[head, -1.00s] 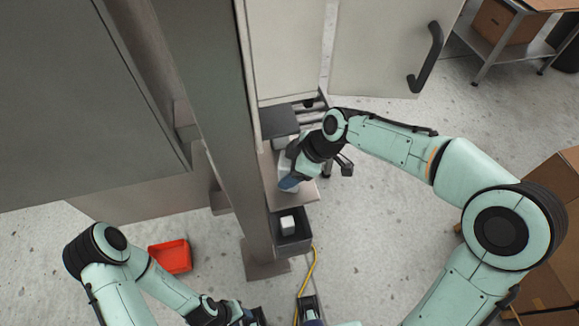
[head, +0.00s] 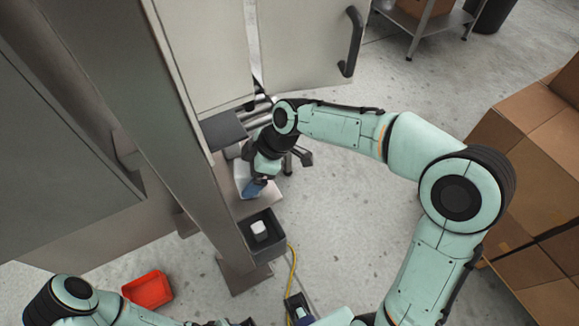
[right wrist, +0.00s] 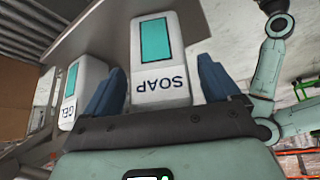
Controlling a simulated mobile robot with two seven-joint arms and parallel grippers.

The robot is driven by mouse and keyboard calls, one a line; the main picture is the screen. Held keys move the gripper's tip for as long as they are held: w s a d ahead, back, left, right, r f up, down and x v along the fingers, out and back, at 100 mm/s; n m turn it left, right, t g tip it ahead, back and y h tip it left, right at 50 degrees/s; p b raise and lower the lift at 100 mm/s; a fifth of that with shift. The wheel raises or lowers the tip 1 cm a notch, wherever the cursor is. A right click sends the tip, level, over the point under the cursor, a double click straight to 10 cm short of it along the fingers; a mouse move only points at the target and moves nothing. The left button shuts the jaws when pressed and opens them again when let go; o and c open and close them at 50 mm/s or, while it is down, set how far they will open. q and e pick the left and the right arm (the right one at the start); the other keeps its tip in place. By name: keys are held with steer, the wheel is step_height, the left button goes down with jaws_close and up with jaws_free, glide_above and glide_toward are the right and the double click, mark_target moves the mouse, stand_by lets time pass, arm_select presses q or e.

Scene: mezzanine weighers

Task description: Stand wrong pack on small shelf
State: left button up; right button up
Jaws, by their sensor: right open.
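In the right wrist view a white pack marked SOAP (right wrist: 160,90), with a teal panel, stands between the two blue fingers of my right gripper (right wrist: 162,68). The fingers are open on either side of it. A white pack marked GEL (right wrist: 88,72), also with a teal panel, stands to the left, outside the fingers. In the head view my right gripper (head: 256,188) is low over a small shelf (head: 245,208) beside the grey post, hiding much of the packs. My left gripper is at the bottom edge, mostly cut off.
A dark open bin (head: 275,246) with a white block (head: 260,230) inside is just in front of the shelf. A grey post (head: 185,110) rises left of it. A red tray (head: 148,290) lies on the floor. Cardboard boxes (head: 535,130) are stacked at right.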

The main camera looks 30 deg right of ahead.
steer(key=s+d+b, duration=0.1)
steer(key=s+d, duration=0.3)
steer(key=d, duration=0.6)
steer(key=shift+d+f, duration=0.15)
steer(key=shift+d, duration=0.25)
steer(key=shift+s, duration=0.1)
